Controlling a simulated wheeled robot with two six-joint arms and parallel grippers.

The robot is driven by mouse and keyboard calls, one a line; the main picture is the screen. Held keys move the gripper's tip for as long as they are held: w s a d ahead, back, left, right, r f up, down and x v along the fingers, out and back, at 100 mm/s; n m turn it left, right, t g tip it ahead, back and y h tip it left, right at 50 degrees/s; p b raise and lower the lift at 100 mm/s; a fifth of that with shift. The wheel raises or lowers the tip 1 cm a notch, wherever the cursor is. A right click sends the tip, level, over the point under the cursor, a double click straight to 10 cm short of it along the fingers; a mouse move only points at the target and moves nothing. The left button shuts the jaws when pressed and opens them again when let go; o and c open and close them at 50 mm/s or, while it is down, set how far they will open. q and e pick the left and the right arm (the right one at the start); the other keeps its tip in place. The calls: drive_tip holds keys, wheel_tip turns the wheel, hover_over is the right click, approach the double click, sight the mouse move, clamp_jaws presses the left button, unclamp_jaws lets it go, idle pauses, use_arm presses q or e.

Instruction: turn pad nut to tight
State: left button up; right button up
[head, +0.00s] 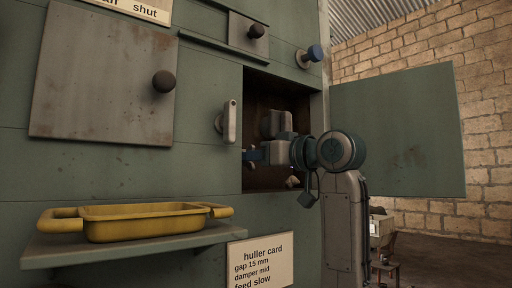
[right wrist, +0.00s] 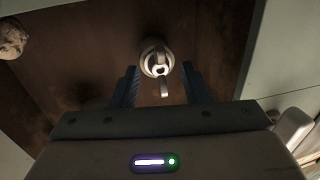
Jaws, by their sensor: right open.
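The pad nut (right wrist: 155,58) is a pale, rounded metal piece with a small tab pointing down in the right wrist view. It sits on the brown back of a recess. My right gripper (right wrist: 159,70) is open, with one dark finger on each side of the nut's tab and gaps on both sides. I cannot tell how deep the fingers reach around it. In the head view my right gripper (head: 249,156) is inside the opening at its left edge, and the nut cannot be made out there. My left gripper is not in view.
The opening (head: 262,88) in the green machine has an open door (head: 398,130) on its right. A pale handle (head: 229,122) sticks out left of it. A yellow tray (head: 145,224) stands on a shelf (head: 60,252) at lower left, above a huller card (head: 262,262).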

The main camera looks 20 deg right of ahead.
drive_tip(key=shift+w, duration=0.15)
clamp_jaws()
drive_tip(key=m+b, duration=0.3)
drive_tip(key=shift+f+m+t+b, duration=0.3)
drive_tip(key=shift+f+m+b, duration=0.05)
drive_tip(key=shift+m+b, duration=0.05)
drive_tip(key=m+t+b, duration=0.1)
drive_tip(key=m+b, duration=0.3)
drive_tip(key=m, duration=0.2)
drive_tip(key=shift+a+f, duration=0.1)
drive_tip(key=m+t+b, duration=0.1)
drive_tip(key=m+b, duration=0.2)
drive_tip(key=m, duration=0.2)
drive_tip(key=shift+a+h+b, duration=0.1)
drive_tip(key=shift+h+b, duration=0.3)
drive_tip(key=shift+m+t+h+b, duration=0.15)
drive_tip(key=shift+m+h+b, duration=0.35)
drive_tip(key=shift+m, duration=0.8)
drive_tip(key=shift+m+t+h+b, duration=0.2)
drive_tip(key=shift+m+b, duration=0.55)
drive_tip(key=shift+m, duration=0.55)
